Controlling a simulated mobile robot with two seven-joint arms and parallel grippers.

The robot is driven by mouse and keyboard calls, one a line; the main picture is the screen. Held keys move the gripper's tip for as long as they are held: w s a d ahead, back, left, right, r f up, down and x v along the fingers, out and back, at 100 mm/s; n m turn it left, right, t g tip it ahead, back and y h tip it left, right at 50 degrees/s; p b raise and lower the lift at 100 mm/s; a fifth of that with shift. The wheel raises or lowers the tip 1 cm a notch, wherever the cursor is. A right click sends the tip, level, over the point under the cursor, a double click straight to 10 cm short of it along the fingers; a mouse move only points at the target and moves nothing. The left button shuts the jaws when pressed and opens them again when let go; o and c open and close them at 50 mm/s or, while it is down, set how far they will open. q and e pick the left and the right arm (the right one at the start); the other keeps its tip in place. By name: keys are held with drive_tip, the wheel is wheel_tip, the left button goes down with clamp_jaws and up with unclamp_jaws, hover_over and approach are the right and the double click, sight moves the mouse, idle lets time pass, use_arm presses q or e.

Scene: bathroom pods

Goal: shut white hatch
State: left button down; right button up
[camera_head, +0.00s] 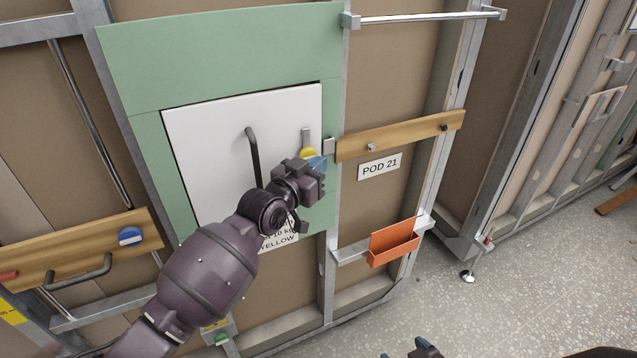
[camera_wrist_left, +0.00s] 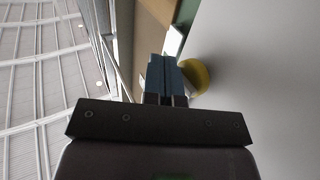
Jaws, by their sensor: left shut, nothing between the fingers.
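The white hatch (camera_head: 215,135) is a square panel in a green wall board, with a dark bent handle (camera_head: 252,150) on its face. A dark line runs along its top and left edges; I cannot tell if it sits flush. A yellow round latch (camera_head: 308,153) with a grey tab is at its right edge. My left gripper (camera_head: 318,163) is shut and empty, its blue fingertips just beside the latch. In the left wrist view the shut fingers (camera_wrist_left: 163,75) are beside the yellow latch (camera_wrist_left: 196,76), near the white hatch (camera_wrist_left: 260,95). Contact is unclear. My right gripper (camera_head: 425,349) is barely in view at the bottom.
A wooden rail (camera_head: 400,135) and a POD 21 sign (camera_head: 379,166) are right of the hatch. An orange bin (camera_head: 393,246) is lower right. A metal bar (camera_head: 430,16) is above. A wooden board (camera_head: 80,250) is at left. The speckled floor (camera_head: 530,290) is open at right.

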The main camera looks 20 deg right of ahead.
use_arm(q)
drive_tip(key=shift+w+d+b, duration=0.15)
drive_tip(key=shift+w+b, duration=0.3)
drive_tip(key=shift+w, duration=0.5)
use_arm(e)
drive_tip(key=shift+w+f, duration=0.35)
drive_tip(key=shift+w, duration=0.1)
use_arm(q)
drive_tip(key=shift+s, duration=0.1)
use_arm(e)
drive_tip(key=shift+s, duration=0.1)
